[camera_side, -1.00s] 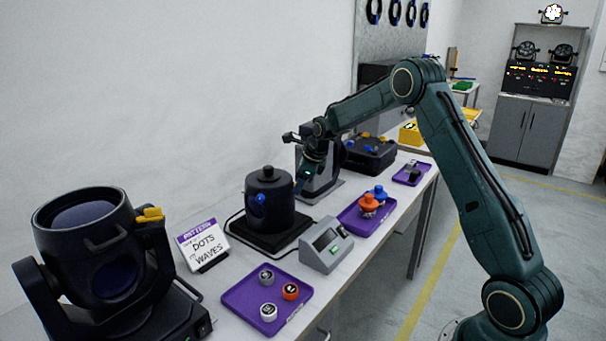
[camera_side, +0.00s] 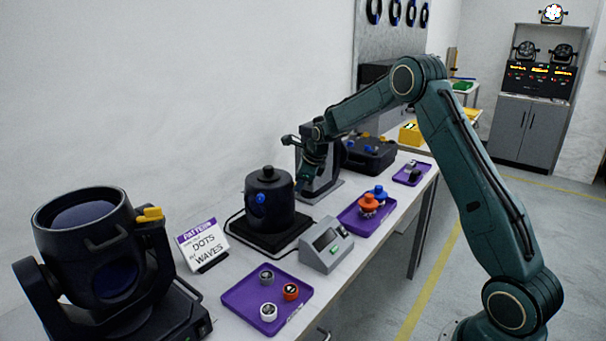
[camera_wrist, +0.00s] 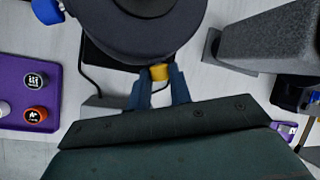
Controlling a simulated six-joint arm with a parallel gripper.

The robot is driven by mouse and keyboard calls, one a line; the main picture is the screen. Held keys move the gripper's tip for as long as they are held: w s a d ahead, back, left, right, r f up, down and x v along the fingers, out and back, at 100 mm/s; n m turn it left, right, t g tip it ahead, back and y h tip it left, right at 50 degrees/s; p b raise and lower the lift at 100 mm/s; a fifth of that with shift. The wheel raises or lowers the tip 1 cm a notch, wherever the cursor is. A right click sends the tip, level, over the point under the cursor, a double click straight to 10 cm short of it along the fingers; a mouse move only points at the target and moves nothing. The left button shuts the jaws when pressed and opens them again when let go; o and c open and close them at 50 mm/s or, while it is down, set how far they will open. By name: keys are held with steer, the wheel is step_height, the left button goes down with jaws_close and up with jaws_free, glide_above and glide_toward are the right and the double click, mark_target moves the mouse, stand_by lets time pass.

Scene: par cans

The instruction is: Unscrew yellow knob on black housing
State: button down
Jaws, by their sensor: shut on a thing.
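The black round housing (camera_side: 270,208) stands on a dark square base on the bench, with a blue knob (camera_side: 260,198) on its front side. In the wrist view the housing (camera_wrist: 135,35) fills the top, and the yellow knob (camera_wrist: 159,72) sticks out of its near side. My gripper (camera_wrist: 158,82) has its two blue-grey fingers on either side of the yellow knob and is shut on it. In the side view my gripper (camera_side: 303,182) is at the far right side of the housing, and the yellow knob is hidden there.
A purple tray (camera_side: 240,297) with several small caps lies in front. Another purple tray (camera_side: 350,222) holds orange and blue knobs. A grey meter box (camera_side: 325,247) stands beside the housing. A grey stand (camera_side: 325,170) rises close behind my gripper. A large black lamp (camera_side: 95,245) is at left.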

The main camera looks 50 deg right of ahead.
steer(key=shift+s+a+f+n+t+h, duration=0.1)
steer(key=shift+a+f+n+t+h, duration=0.4)
steer(key=shift+t+h, duration=1.05)
steer(key=shift+s+f+n+t+h, duration=0.1)
steer(key=shift+f+n+t+h, duration=0.15)
steer(key=shift+n+t+h, duration=1.2)
steer(key=shift+s+a+f+m+t+h, duration=0.1)
steer(key=shift+a+f+t+h, duration=0.2)
steer(key=shift+t+h, duration=1.3)
steer(key=shift+d+g+h, duration=0.1)
steer(key=shift+g+h, duration=0.4)
steer(key=shift+h, duration=0.4)
steer(key=c, duration=1.3)
jaws_free()
steer(key=shift+o, duration=0.2)
